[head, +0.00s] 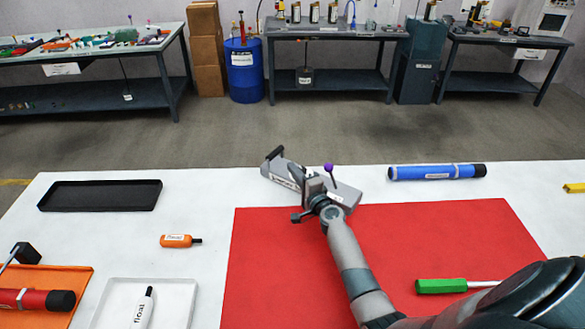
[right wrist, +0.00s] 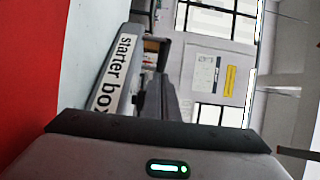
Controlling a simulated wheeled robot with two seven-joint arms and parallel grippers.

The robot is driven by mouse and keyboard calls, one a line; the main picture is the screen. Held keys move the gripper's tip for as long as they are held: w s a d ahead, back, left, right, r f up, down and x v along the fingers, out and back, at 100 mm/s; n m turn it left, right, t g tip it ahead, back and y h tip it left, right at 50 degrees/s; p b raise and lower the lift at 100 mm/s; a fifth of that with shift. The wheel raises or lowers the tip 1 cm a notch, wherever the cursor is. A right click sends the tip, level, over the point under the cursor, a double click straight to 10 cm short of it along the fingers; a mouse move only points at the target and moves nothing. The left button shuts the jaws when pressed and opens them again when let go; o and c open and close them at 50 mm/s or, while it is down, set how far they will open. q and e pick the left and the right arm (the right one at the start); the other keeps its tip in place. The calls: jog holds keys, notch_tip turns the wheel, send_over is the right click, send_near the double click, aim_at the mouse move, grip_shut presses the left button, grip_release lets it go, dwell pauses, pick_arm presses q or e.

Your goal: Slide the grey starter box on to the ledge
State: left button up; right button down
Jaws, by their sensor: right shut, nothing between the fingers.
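The grey starter box (head: 345,197) lies near the far edge of the white table, just beyond the red mat. It is long and set at a slant, with a black handle at its far left end and a purple-knobbed lever. Its "starter box" label shows in the right wrist view (right wrist: 114,72). My right gripper (head: 312,190) is shut and empty, at the near side of the box and hiding part of it. I cannot tell whether they touch. I cannot make out a distinct ledge. My left gripper is not in view.
A black tray (head: 100,207), an orange bottle (head: 176,241) and a white tray (head: 190,296) are on the left. A blue tube (head: 437,172) lies to the right of the box. A green-handled tool (head: 441,286) lies on the red mat (head: 263,270). Benches stand behind.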

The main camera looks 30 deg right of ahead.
jog(key=shift+s+a, duration=0.1)
jog(key=shift+s, duration=0.4)
jog(key=shift+s+a, duration=0.2)
jog(key=shift+s, duration=3.35)
jog(key=shift+r+p, duration=0.1)
jog(key=shift+p, duration=0.2)
